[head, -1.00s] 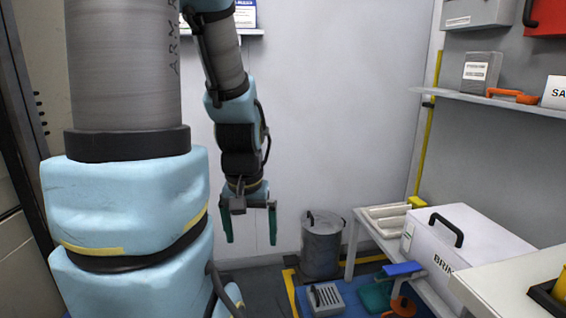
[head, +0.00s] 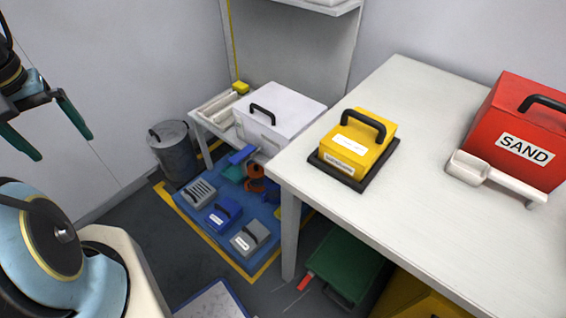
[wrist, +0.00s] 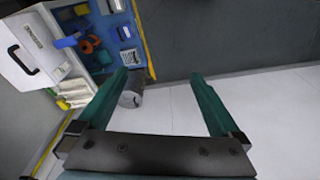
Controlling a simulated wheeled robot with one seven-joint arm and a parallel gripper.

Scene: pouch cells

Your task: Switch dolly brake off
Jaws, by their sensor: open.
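My gripper (head: 64,146) is open and empty at the upper left of the head view, its two green fingers pointing down, in the air away from everything. In the wrist view my gripper (wrist: 160,76) spans a white wall and dark floor. A green box (head: 347,262) sits low under the white table, partly hidden by the tabletop and leg. A small red piece (head: 307,284) shows at its near left edge; I cannot tell whether this is the dolly brake. No dolly wheels or brake label are readable.
A white table (head: 412,100) holds a yellow box (head: 362,150) and a red SAND box (head: 520,125) with a scoop (head: 495,180). A blue mat (head: 262,222) carries several small boxes. A grey bin (head: 176,152) stands behind. Dark floor is clear at left.

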